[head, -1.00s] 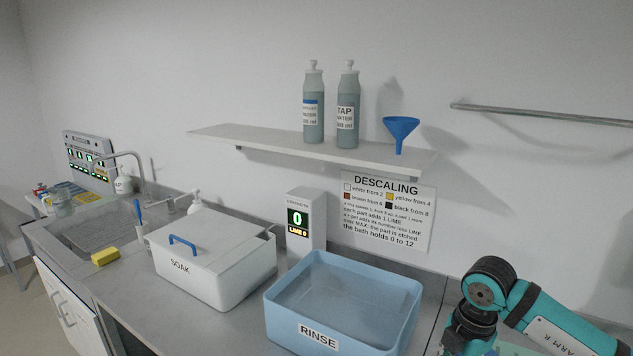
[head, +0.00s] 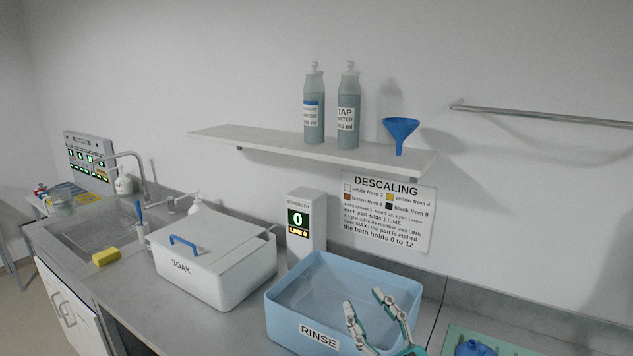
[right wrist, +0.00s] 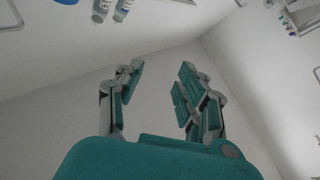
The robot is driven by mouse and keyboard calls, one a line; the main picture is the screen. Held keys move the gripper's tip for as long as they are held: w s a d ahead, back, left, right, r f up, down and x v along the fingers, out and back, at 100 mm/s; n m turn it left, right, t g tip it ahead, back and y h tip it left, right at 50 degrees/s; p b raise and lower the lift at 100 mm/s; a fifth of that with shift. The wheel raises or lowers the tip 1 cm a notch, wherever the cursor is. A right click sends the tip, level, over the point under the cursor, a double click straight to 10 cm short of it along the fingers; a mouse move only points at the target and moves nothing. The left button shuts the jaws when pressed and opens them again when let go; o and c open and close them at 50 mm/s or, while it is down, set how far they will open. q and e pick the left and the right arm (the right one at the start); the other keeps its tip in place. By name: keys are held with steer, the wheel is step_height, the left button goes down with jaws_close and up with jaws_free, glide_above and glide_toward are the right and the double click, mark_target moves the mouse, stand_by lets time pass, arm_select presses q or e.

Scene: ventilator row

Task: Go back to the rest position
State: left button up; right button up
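My right gripper (head: 378,312) shows at the lower right of the head view, in front of the right part of the blue RINSE basin (head: 276,318). Its two fingers point up and stand apart, with nothing between them. In the right wrist view the fingers (right wrist: 158,85) are also spread and empty, with bare wall behind them. My left gripper is in neither view.
A lidded white SOAK box (head: 225,287) stands left of the basin, with a display post (head: 318,226) behind them. A shelf (head: 250,137) holds two bottles and a blue funnel (head: 400,131). A green mat (head: 508,348) lies at the lower right.

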steer(key=s+d+f+m+g+h, duration=0.2)
steer(key=d+f+m+g+h, duration=0.15)
steer(key=d+f+h, duration=0.35)
steer(key=s+d+f+m+g+h, duration=0.2)
steer(key=d+f+m+h, duration=0.25)
steer(key=f, duration=0.45)
steer(key=s+f+g, duration=0.2)
steer(key=s+f, duration=0.1)
steer(key=s+d+f+g, duration=0.1)
steer(key=s+f, duration=0.2)
steer(key=s+f+m+g, duration=0.1)
steer(key=s+f+g, duration=0.1)
steer(key=s+f, duration=0.1)
steer(key=shift+s+d+f+g, duration=0.35)
steer(key=shift+s+f, duration=0.05)
steer(key=shift+f, duration=0.05)
steer(key=s+f+g, duration=0.5)
steer(key=s, duration=0.6)
step_height(320, 180, down, 29)
steer(key=s+n+g+b, duration=0.1)
steer(key=s+b, duration=0.1)
steer(key=s+d+f+g, duration=0.1)
steer(key=s+d+f, duration=0.1)
steer(key=s+f, duration=1.3)
steer(key=shift+s+f+g+b, duration=0.3)
steer(key=shift+s, duration=0.3)
